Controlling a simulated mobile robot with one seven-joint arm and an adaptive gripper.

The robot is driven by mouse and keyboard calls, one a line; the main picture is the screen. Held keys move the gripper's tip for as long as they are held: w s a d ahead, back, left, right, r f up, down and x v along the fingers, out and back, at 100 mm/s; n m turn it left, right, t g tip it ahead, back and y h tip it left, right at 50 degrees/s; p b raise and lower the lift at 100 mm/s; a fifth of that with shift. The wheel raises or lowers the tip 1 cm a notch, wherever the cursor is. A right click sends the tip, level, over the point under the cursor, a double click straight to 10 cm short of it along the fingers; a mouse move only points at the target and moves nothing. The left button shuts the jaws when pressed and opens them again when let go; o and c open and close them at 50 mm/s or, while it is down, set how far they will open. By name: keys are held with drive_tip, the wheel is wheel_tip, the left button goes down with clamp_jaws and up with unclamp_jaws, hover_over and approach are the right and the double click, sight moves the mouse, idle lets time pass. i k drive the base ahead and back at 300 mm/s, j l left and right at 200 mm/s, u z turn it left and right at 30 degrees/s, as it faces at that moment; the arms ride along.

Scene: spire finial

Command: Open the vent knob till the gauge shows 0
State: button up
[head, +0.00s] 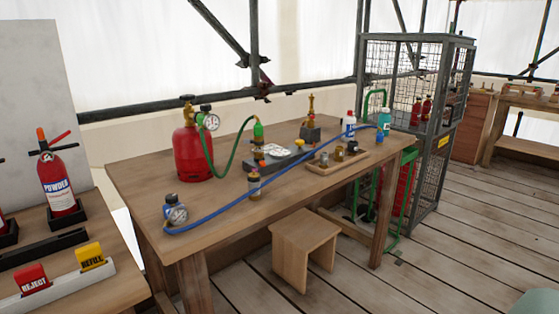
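A gauge (211,122) sits at the top of a red cylinder (193,152) on the workbench, beside a brass valve (187,105). A second round gauge (177,214) stands near the bench's front left corner, by one end of a blue hose (215,219). Both dials are too small to read. A small brass-and-dark fitting (254,186) stands along the blue hose. Another fitting with a green body (258,131) is at the end of a green hose (222,172). I cannot tell which part is the vent knob. My gripper is not in view.
The workbench (140,190) also holds a brass valve on a dark block (310,133), a wooden tray (326,165) and bottles. A stool (303,248) stands in front. A wire cage (408,60) is behind right. A left bench holds a powder extinguisher (58,185).

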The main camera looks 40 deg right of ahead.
sight(299, 142)
drive_tip(key=z, duration=1.35)
